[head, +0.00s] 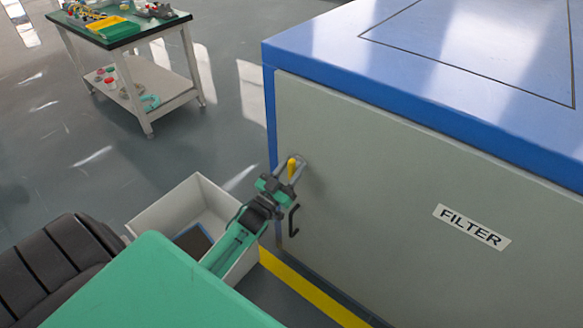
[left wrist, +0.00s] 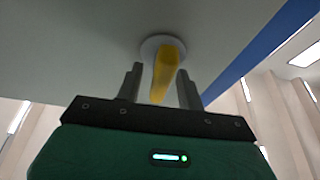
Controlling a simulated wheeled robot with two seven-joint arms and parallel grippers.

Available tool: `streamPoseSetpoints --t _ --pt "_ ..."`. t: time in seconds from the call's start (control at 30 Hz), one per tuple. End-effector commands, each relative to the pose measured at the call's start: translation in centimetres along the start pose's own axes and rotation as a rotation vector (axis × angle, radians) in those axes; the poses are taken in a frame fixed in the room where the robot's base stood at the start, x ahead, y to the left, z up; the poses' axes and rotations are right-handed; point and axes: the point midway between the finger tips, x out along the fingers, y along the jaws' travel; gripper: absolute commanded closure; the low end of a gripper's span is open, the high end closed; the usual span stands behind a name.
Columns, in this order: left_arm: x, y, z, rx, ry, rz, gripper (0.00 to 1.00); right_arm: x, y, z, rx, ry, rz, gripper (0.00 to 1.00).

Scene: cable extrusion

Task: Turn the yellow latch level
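The yellow latch (head: 291,168) sits on the grey front panel of the blue-topped filter cabinet, near its left edge. In the left wrist view the latch (left wrist: 165,72) sticks out from a round pale base on the panel. My left gripper (head: 288,168) is at the latch, with one finger on each side of it. In the left wrist view gaps show between the latch and both fingers of the left gripper (left wrist: 158,85), so it is open around the latch. The latch's exact angle is hard to tell. My right gripper is not in view.
The cabinet panel (head: 380,200) carries a FILTER label (head: 472,227) and a black handle (head: 293,220) below the latch. A white open bin (head: 180,203) stands on the floor beside the cabinet. A cart (head: 125,60) with tools is at the back left.

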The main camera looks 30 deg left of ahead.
Motion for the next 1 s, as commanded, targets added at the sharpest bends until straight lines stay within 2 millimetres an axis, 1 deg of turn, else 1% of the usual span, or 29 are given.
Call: streamPoseSetpoints --t 0.17,0.2,0.27,0.3,0.4,0.73,0.87,1.0 --pt "0.01 0.01 0.01 0.0 0.0 0.0 0.62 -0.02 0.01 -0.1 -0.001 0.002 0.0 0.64" --pt "0.01 0.01 0.01 0.0 0.0 0.0 0.64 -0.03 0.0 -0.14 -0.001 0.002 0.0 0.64" --pt "0.01 0.01 0.0 0.0 0.0 0.0 0.76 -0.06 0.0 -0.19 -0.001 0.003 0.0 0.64" --pt "0.01 0.01 0.0 0.0 0.0 0.0 0.83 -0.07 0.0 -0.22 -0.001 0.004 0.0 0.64" --pt "0.01 0.01 -0.01 0.0 0.0 0.0 1.0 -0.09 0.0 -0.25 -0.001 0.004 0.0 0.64" --pt "0.0 0.03 0.0 0.033 0.0 0.014 1.0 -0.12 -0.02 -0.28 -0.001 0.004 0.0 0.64" --pt "0.01 0.04 0.0 0.089 -0.001 0.038 1.0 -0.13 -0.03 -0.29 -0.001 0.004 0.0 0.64" --pt "0.01 0.1 -0.03 0.181 0.001 0.076 1.0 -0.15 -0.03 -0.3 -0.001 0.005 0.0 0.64"
